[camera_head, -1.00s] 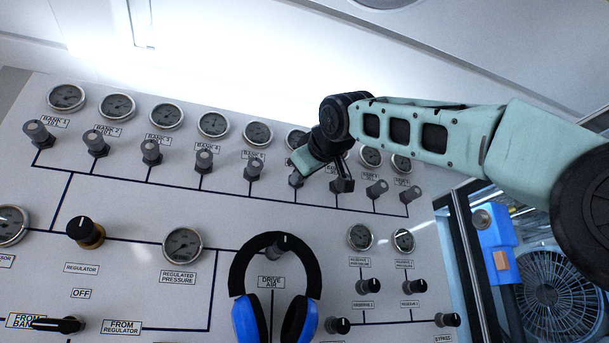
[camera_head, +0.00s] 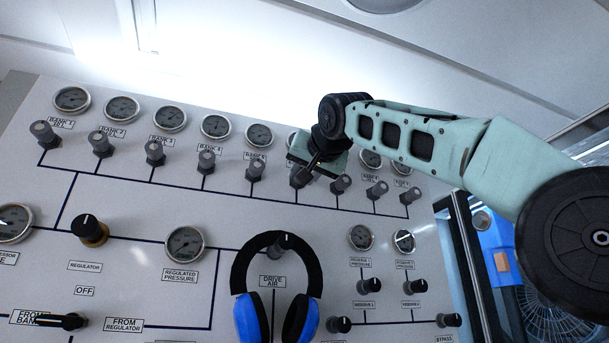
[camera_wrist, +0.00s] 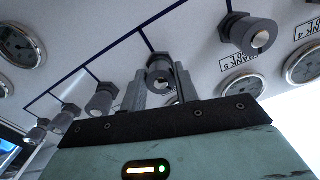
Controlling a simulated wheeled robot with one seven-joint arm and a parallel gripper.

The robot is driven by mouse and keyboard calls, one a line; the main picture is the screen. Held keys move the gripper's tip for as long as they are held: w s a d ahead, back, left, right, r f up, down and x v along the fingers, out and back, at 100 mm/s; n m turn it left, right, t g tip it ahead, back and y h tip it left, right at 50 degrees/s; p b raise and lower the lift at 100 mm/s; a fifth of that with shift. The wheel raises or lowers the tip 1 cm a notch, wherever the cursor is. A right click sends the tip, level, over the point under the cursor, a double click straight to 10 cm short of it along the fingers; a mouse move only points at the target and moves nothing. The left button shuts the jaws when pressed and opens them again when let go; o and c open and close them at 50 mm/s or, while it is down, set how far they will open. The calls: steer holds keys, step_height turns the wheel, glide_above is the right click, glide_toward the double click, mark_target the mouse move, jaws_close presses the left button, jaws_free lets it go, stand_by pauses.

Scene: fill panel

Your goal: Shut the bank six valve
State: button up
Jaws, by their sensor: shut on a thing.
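The bank six valve (camera_head: 297,182) is a grey knob in the top row of the panel, just right of the bank five valve (camera_head: 255,170). Its own label is hidden behind my gripper (camera_head: 304,174). In the wrist view the bank six knob (camera_wrist: 160,72) sits between the two fingers of my gripper (camera_wrist: 159,88), beside the knob next to the BANK 5 label (camera_wrist: 239,62). My gripper is shut on this knob.
The neighbouring valve (camera_head: 341,184) stands close on the right. Gauges (camera_head: 216,126) line up above the row. Blue and black headphones (camera_head: 246,312) hang lower on the panel, around the drive air knob (camera_head: 282,243). A blue fan unit stands at far right.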

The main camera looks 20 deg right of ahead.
steer(key=m, duration=0.5)
steer(key=shift+a+f, duration=0.15)
steer(key=shift+m, duration=0.3)
stand_by(0.3)
steer(key=o, duration=1)
steer(key=s+b, duration=0.5)
steer(key=s, duration=1.2)
steer(key=shift+s+b, duration=0.2)
steer(key=shift+b, duration=0.15)
